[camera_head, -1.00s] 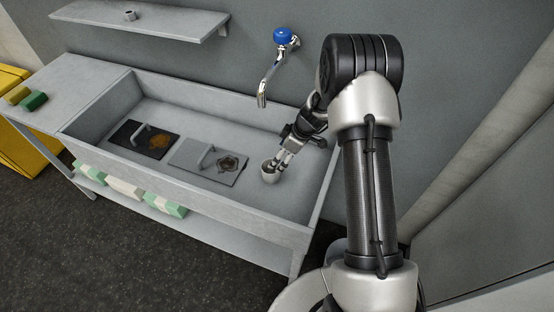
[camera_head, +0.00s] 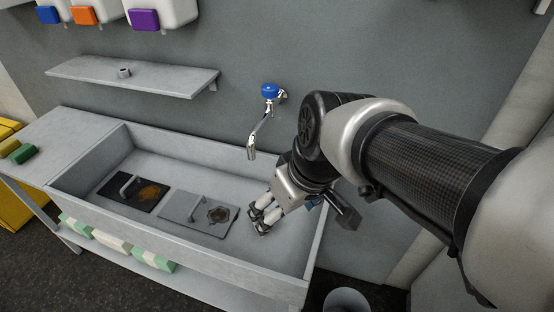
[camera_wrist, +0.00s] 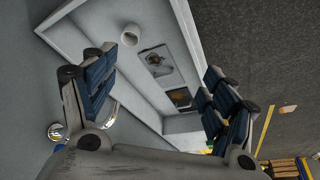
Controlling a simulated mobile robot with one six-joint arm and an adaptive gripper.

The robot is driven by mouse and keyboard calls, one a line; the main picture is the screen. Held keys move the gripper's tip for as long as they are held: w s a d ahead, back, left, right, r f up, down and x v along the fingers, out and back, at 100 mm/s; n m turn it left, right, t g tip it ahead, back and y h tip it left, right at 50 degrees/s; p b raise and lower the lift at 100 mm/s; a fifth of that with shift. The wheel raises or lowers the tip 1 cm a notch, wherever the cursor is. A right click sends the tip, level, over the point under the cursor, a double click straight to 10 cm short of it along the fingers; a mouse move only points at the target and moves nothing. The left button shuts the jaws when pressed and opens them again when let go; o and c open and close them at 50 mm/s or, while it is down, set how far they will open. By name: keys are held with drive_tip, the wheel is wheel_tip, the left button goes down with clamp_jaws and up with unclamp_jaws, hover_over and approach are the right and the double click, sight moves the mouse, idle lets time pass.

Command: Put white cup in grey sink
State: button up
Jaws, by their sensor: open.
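The white cup (camera_wrist: 130,34) sits inside the grey sink in the wrist view, on the basin floor near one end, next to a grey board. The grey sink (camera_head: 200,258) is a long trough along the wall. My gripper (camera_head: 260,220) is over the right end of the sink. In the wrist view my gripper (camera_wrist: 158,85) has its fingers spread wide with nothing between them, and the cup lies beyond them, apart.
A dark board (camera_head: 131,191) with a brown stain and a grey board (camera_head: 199,212) with a dark stain lie in the sink. A faucet (camera_head: 264,122) with a blue knob juts from the wall near my gripper. A shelf (camera_head: 135,80) hangs behind.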

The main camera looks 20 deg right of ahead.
drive_tip(key=s+d+m+h, duration=0.1)
drive_tip(key=s+m, duration=0.2)
drive_tip(key=s, duration=0.6)
drive_tip(key=shift+d+r+t, duration=0.2)
drive_tip(key=shift+d+t, duration=0.2)
idle(0.5)
